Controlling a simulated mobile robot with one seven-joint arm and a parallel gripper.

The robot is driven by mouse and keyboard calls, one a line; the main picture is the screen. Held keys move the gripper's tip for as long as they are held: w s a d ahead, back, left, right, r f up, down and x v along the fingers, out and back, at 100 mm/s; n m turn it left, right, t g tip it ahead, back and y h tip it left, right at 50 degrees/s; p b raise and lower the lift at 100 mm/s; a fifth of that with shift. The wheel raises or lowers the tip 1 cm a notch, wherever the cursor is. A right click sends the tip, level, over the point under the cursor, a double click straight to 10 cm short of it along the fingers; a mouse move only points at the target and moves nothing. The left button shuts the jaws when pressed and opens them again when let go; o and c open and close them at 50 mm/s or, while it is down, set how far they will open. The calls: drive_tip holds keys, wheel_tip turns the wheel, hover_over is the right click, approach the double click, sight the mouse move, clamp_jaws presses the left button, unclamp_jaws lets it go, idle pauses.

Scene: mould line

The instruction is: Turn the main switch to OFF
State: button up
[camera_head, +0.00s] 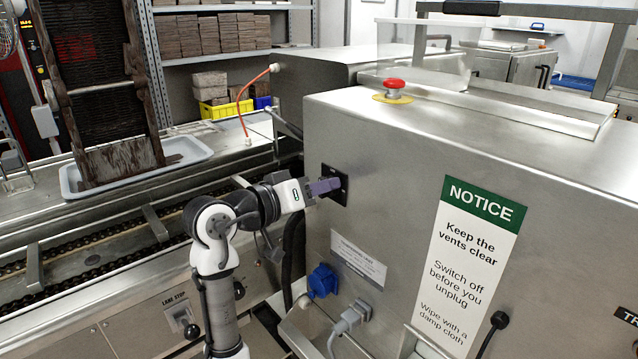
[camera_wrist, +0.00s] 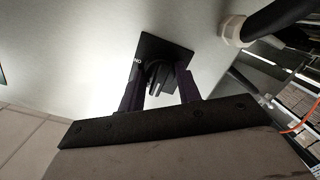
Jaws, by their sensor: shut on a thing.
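The main switch is a dark knob (camera_wrist: 157,78) on a black square plate (camera_head: 336,184) on the side of the steel cabinet (camera_head: 420,150). My gripper (camera_head: 325,187) is at the plate, and its fingers cover most of the knob in the head view. In the wrist view my gripper (camera_wrist: 160,92) has one purple-dark finger on each side of the knob, and it is shut on the knob. The plate also shows in the wrist view (camera_wrist: 178,52). Its lettering is mostly hidden, so I cannot tell the knob's position.
A red emergency button (camera_head: 394,84) stands on the cabinet top. Below the switch are a blue socket (camera_head: 322,281) and a grey plug (camera_head: 352,316) with a cable. A notice panel (camera_head: 468,245) is to the right. A chain conveyor (camera_head: 100,255) runs on the left.

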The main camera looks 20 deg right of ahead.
idle(0.4)
drive_tip(key=o, duration=1)
drive_tip(key=shift+c, duration=0.2)
drive_tip(key=b+v, duration=0.3)
drive_tip(key=v, duration=1.1)
drive_tip(key=shift+b, duration=0.4)
drive_tip(key=shift+w, duration=0.1)
